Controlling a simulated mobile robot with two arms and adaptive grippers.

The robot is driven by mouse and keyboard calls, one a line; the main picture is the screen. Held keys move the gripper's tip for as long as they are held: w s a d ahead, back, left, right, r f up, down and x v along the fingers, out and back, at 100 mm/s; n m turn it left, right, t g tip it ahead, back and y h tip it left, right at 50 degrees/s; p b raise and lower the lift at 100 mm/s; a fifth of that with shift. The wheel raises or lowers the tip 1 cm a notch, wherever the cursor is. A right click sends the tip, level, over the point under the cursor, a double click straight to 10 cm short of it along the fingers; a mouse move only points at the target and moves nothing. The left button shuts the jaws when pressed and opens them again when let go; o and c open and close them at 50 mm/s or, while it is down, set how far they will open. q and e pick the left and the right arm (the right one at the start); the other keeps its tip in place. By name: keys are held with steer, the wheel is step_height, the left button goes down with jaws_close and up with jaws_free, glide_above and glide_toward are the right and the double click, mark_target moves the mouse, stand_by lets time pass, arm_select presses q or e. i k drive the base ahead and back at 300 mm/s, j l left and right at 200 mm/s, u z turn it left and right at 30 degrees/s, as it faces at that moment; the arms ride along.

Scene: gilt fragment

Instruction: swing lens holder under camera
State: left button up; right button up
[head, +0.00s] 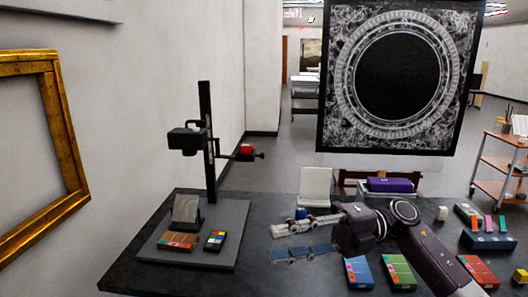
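A black copy stand with an upright column (206,130) stands on a grey baseboard (220,258) at the table's left. A dark camera (186,141) sticks out left from the column. A short arm with a red part (246,149), which looks like the lens holder, sticks out right of the column, not beneath the camera. My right gripper (276,243) reaches in from the right, low over the table. Its two fingers are apart with nothing gripped between them. It is in front and to the right of the lens holder, clear of it. My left gripper is out of view.
On the baseboard are a tilted grey plate (186,208), a brown box (178,241) and a colour chart (215,240). A white block (316,187) and purple case (389,185) stand behind my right gripper. Blue (358,272) and green (401,271) boxes lie near the front.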

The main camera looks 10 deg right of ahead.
mark_target(239, 157)
steer(key=i+l, duration=0.2)
steer(key=i, duration=0.3)
steer(key=i+l, duration=0.15)
steer(key=i, duration=0.35)
steer(key=i+l, duration=0.2)
steer(key=i, duration=0.3)
